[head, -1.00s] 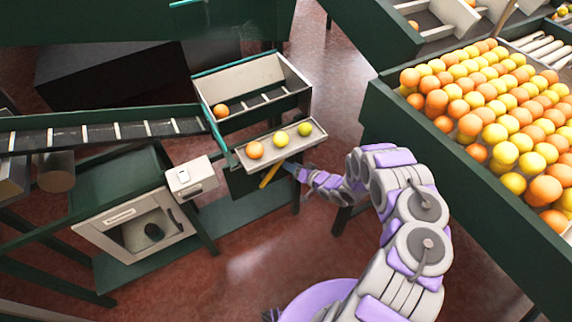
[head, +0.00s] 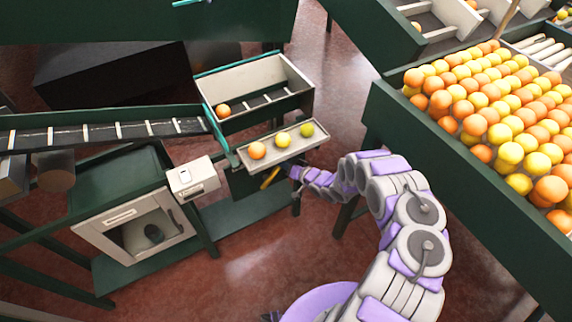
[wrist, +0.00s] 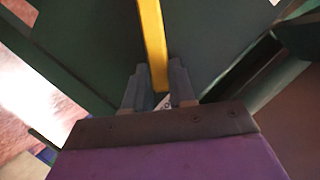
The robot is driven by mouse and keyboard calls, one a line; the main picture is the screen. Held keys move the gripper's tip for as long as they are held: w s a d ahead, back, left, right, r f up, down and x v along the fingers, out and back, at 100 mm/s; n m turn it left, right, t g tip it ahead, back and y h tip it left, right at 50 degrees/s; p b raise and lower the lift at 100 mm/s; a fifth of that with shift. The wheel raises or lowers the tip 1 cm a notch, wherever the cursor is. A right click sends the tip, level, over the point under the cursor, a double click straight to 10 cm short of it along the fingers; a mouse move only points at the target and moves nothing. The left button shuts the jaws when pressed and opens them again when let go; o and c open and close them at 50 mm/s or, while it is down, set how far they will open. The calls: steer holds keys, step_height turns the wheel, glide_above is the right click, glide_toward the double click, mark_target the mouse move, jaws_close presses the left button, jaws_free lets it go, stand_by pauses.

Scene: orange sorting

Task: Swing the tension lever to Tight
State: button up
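The yellow lever (head: 270,178) sits below the small tray's front edge, on the dark green side of the sorting stand. In the wrist view the lever (wrist: 152,40) runs down from the top edge, and its near end lies between my gripper's fingers (wrist: 159,88). The fingers are close together, with the lever filling the gap. In the head view my gripper (head: 290,171) is at the lever's right, under the tray, and its fingertips are small and partly hidden. I cannot read any Tight mark in either view.
The small tray (head: 292,149) holds three fruits just above my gripper. A bin (head: 257,80) with one orange stands behind it. A conveyor (head: 100,133) and a switch box (head: 193,179) are at left. A big fruit crate (head: 465,190) stands right of my arm.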

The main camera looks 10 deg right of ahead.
steer(key=shift+d, duration=0.1)
jaws_close()
steer(key=s+a+n+t+h+p, duration=0.1)
steer(key=s+a+n+h, duration=0.1)
steer(key=a+n, duration=0.3)
steer(key=s+a+n+t+h+p, duration=0.1)
steer(key=s+a+n+h+p, duration=0.1)
steer(key=a+n+h, duration=0.3)
steer(key=shift+s+a+n, duration=0.3)
steer(key=shift+a+n, duration=0.2)
steer(key=shift+a, duration=1.9)
